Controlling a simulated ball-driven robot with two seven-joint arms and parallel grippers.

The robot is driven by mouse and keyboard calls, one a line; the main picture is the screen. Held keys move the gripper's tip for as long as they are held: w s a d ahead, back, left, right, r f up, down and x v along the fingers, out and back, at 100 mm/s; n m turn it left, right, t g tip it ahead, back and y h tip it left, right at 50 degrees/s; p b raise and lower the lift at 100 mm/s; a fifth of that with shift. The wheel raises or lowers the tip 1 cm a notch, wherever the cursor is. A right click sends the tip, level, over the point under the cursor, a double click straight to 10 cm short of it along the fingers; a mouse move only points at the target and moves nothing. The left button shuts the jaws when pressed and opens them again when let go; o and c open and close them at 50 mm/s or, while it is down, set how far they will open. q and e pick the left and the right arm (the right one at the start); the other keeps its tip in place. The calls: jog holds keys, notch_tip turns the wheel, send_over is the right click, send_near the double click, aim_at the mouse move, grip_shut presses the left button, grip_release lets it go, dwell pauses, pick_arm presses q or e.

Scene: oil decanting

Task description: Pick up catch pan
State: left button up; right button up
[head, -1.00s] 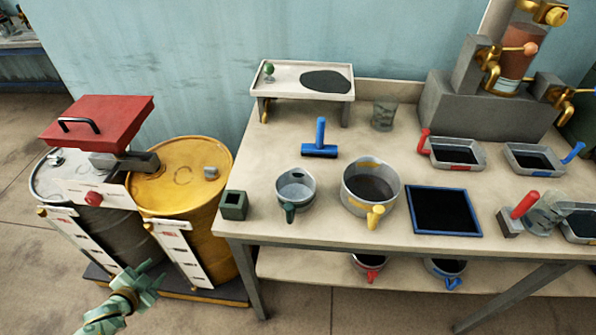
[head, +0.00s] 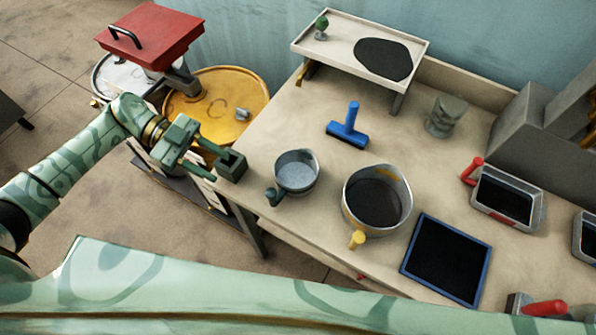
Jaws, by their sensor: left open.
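My left gripper (head: 214,162) is open and empty at the table's left corner. Its fingers point right, beside a small dark green square holder (head: 232,166). A small grey pot with a green handle (head: 296,172) stands just right of that holder. A larger grey pot with a yellow handle (head: 377,198) holds dark contents. A shallow grey rectangular pan with a red handle (head: 507,198) stands at the right, dark inside. Another such pan (head: 580,238) is cut by the right edge. I cannot tell which vessel is the catch pan. My right gripper is not in view.
A blue-framed black mat (head: 446,260) lies on the table (head: 290,115). A blue scraper (head: 348,127), a glass jar (head: 447,117) and a raised cream tray (head: 325,48) stand behind. A yellow drum (head: 215,98) and a red box (head: 160,35) are left of the table.

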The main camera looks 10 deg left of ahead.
pick_arm(q)
jog(key=x, duration=1.6)
jog(key=shift+s+d+p, duration=0.1)
jog(key=shift+p, duration=0.2)
jog(key=shift+c, duration=0.3)
grip_shut()
